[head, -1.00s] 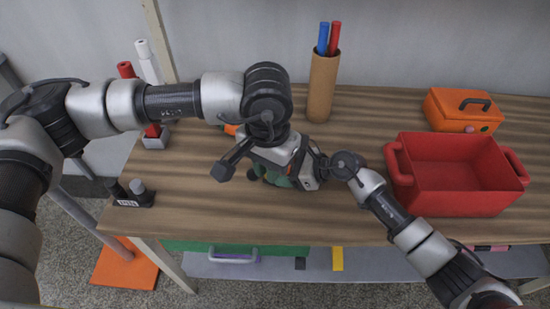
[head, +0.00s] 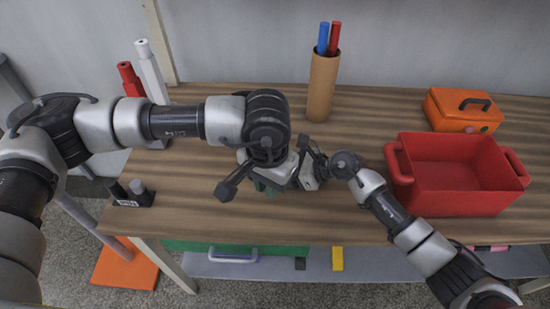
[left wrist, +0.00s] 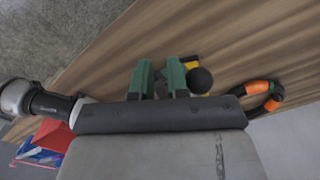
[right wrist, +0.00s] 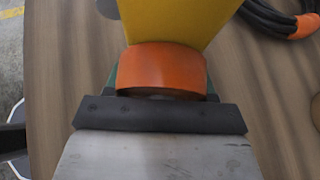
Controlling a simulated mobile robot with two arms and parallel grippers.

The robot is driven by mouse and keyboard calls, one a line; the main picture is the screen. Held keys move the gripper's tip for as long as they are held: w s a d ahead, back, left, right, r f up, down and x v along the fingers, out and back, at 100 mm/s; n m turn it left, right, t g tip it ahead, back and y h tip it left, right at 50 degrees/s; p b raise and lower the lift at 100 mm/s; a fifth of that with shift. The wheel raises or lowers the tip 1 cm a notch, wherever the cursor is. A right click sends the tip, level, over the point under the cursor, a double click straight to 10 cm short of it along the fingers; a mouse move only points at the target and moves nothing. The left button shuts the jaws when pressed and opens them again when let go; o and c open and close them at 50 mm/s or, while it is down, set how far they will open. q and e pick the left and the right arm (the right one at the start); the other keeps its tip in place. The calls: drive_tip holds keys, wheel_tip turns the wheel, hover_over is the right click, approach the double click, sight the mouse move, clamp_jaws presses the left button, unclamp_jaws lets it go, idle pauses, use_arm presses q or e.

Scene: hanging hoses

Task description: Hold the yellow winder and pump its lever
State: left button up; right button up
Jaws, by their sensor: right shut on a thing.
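The yellow winder (right wrist: 180,18) fills the top of the right wrist view, with an orange part (right wrist: 160,68) at its near end. My right gripper (right wrist: 162,82) is shut on this orange part, with slivers of green finger at both sides. In the left wrist view a bit of yellow (left wrist: 190,63) shows behind a black ball knob (left wrist: 199,80), apparently the lever's end. My left gripper (left wrist: 159,78) has its green fingers apart with nothing between them; the knob is beside the right-hand finger. In the head view my left gripper (head: 265,187) hides the winder.
A red bin (head: 458,178) and an orange case (head: 460,108) stand on the right of the wooden table. A cardboard tube with blue and red sticks (head: 322,88) stands behind. A black and orange hose (left wrist: 262,90) lies near the winder. Red and white rolls (head: 130,78) are at left.

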drive_tip(key=shift+f, duration=0.1)
use_arm(q)
drive_tip(key=shift+s+f, duration=0.15)
drive_tip(key=shift+f, duration=0.65)
drive_tip(key=shift+f, duration=0.15)
wheel_tip(320, 180, down, 2)
drive_tip(key=shift+f, duration=0.15)
use_arm(e)
drive_tip(key=shift+s, duration=0.1)
use_arm(q)
drive_tip(key=shift+w+f, duration=0.35)
drive_tip(key=shift+f, duration=0.35)
